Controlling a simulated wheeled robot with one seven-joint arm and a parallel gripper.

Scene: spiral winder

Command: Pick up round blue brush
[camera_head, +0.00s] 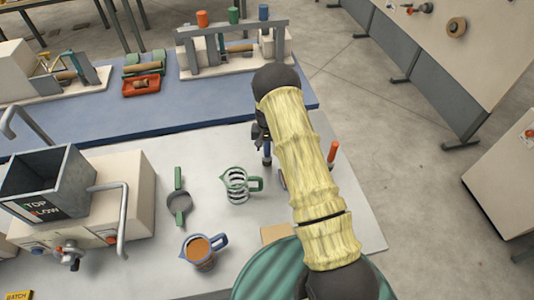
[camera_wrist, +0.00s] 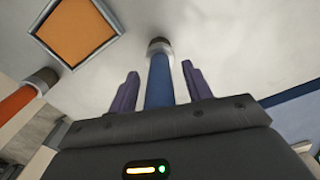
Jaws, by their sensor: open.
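The round blue brush (camera_wrist: 159,85) has a blue handle and a dark and pale collar at its far end, near the light tabletop in the wrist view. My gripper (camera_wrist: 160,69) is open, with one purple finger on each side of the blue handle and visible gaps between. In the head view, my gripper (camera_head: 264,138) is at the back of the white table, partly hidden by my arm. A small blue bit (camera_head: 267,158) shows below it, probably the brush.
An orange-handled brush (camera_wrist: 18,103) stands left in the wrist view, near a framed orange square (camera_wrist: 76,30). In the head view, a green-handled jug (camera_head: 238,186), a blue-handled jug (camera_head: 201,252) and a green-handled strainer (camera_head: 179,203) stand left of my arm.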

